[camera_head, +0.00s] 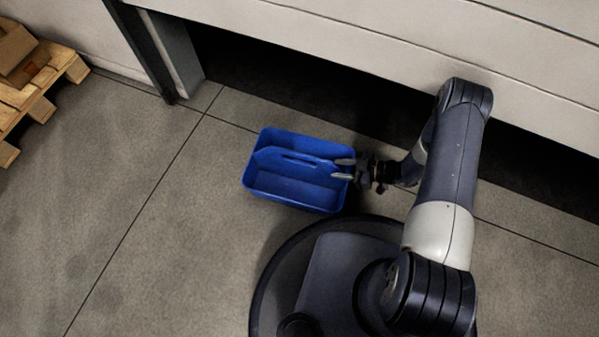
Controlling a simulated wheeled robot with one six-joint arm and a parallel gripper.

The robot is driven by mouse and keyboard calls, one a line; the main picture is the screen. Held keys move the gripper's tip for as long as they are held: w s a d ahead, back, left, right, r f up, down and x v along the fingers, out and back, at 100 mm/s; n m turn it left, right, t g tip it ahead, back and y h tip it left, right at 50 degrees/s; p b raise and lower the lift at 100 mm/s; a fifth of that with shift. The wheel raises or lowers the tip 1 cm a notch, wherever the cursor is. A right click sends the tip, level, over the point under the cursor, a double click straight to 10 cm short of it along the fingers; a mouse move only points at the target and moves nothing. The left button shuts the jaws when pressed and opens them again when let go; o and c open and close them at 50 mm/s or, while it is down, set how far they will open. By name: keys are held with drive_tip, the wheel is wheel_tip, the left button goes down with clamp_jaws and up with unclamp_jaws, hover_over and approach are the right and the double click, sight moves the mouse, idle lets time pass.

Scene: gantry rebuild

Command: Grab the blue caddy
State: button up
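The blue caddy (290,191) is an open-topped tray with a raised middle divider that has a hand slot in it. It sits upright on the concrete floor near the middle of the camera_head view, just beyond the front of my base. My gripper (343,169) reaches in from the right and overlaps the caddy's right end. Its two pale fingertips are apart with a gap between them, close to the right end of the divider. I cannot tell whether they touch the caddy or hover above it.
A wooden pallet (42,106) with a cardboard box (14,49) stands at the far left. A partly raised pale shutter door (350,55) crosses the back, with a dark gap beneath and a dark post (146,48) at its left. The floor left of the caddy is clear.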

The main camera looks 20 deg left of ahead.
sight(317, 167)
drive_tip(key=b+x, duration=0.1)
drive_tip(key=x, duration=0.3)
drive_tip(key=b+x, duration=0.2)
drive_tip(key=x, duration=0.2)
drive_tip(key=shift+a, duration=0.45)
clamp_jaws()
drive_tip(key=shift+r, duration=0.1)
idle(0.9)
